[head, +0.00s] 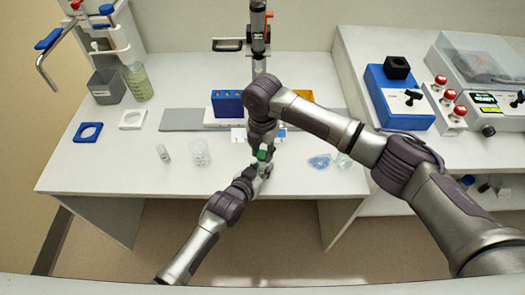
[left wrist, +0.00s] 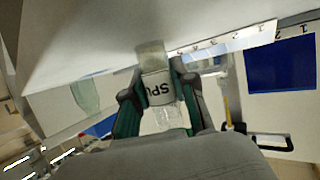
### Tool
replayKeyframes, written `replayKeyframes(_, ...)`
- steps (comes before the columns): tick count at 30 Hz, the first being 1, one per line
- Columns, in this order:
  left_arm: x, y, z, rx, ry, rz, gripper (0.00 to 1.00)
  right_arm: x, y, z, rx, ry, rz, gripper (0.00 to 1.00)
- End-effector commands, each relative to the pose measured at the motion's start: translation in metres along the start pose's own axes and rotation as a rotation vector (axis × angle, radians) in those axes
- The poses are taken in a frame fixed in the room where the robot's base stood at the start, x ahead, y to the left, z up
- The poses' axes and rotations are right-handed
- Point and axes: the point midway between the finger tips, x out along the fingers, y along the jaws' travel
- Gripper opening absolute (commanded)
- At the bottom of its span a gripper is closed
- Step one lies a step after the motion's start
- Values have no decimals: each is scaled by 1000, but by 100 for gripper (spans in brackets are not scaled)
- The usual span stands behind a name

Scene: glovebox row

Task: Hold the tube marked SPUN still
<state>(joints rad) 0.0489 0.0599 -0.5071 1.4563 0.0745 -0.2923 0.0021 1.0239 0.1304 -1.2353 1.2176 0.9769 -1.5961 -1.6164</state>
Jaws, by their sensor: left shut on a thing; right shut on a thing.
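The tube marked SPUN (left wrist: 157,88) is clear, with a white label. In the left wrist view its lettering is upside down and partly hidden, with "SPU" readable. My left gripper (left wrist: 160,98) is shut around the tube, one finger on each side. In the head view my left gripper (head: 262,171) is at the table's front edge, and a green cap (head: 262,155) shows just above it. My right gripper (head: 262,145) comes down from above and is shut on the cap; its fingertips are mostly hidden by the arm.
A small white-capped vial (head: 165,153) and a clear beaker (head: 200,153) stand left of my grippers. A blue rack (head: 227,103) is behind them. Blue film-like pieces (head: 320,161) lie to the right. A blue device (head: 398,105) stands on the right bench. The table's front left is clear.

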Motion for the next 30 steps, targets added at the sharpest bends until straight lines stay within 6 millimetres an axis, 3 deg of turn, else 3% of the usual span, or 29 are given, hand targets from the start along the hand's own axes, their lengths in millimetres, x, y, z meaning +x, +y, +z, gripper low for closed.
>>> replayKeyframes(7, 0, 0, 0, 0, 0, 0, 0, -7, 0, 0, 0, -1, 1, 0)
replayKeyframes(15, 0, 0, 0, 0, 0, 0, 0, -38, 0, 0, 0, -1, 1, 0)
replayKeyframes(21, 0, 0, 0, 0, 0, 0, 0, -40, 0, 0, 0, 0, 0, 0)
replayKeyframes(22, 0, 0, 0, 0, 0, 0, 28, -40, 0, 0, 0, 0, 0, 0)
replayKeyframes(27, 0, 0, 0, 0, 0, 0, 55, -40, 0, 0, 0, 0, 0, 0)
replayKeyframes(30, 0, 0, 0, 0, 0, 0, 55, -40, 0, 0, 0, 0, 0, 0)
